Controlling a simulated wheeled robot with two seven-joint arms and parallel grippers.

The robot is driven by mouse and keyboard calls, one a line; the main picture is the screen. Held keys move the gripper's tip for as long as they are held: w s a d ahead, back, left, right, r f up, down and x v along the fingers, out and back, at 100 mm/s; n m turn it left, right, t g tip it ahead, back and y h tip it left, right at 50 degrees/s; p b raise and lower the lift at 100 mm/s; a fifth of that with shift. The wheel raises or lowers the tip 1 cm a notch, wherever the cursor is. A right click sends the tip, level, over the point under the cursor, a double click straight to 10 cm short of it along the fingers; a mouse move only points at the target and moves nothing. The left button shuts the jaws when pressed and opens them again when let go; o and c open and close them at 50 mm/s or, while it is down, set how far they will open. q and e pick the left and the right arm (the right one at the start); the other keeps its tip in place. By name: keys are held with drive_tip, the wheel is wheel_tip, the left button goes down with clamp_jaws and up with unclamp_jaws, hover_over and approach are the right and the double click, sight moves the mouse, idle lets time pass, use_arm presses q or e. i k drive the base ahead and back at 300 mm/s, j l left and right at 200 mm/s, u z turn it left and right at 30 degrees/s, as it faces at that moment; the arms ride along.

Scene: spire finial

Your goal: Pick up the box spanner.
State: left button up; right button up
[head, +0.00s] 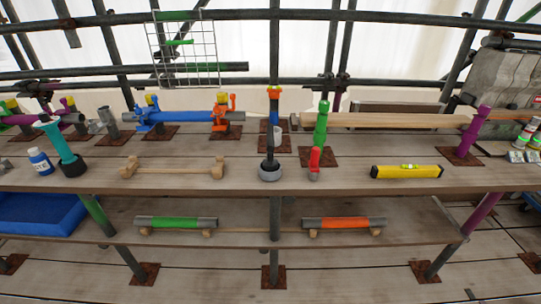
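I cannot tell for certain which thing is the box spanner. A teal tool (61,145) with a wide top leans slightly, its foot in a black round base (73,167), at the left of the upper planks. A dark upright tube (269,145) stands in a grey and black round base (270,171) near the middle front edge; either could be the spanner. On the lower shelf, a green-banded grey tube (175,222) and an orange-banded grey tube (343,223) lie on wooden rests. Neither of my grippers is in view.
A wooden cradle (172,170) lies empty. A green post (320,130) with a red part and a yellow spirit level (407,172) are to the right. A purple post (472,133) rises at far right. Bare planks separate these.

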sight(269, 165)
drive_tip(key=i+l+z, duration=0.1)
drive_tip(key=z, duration=0.3)
drive_tip(key=i+z, duration=0.25)
drive_tip(key=z, duration=0.2)
drive_tip(key=i+z, duration=0.2)
drive_tip(key=z, duration=0.2)
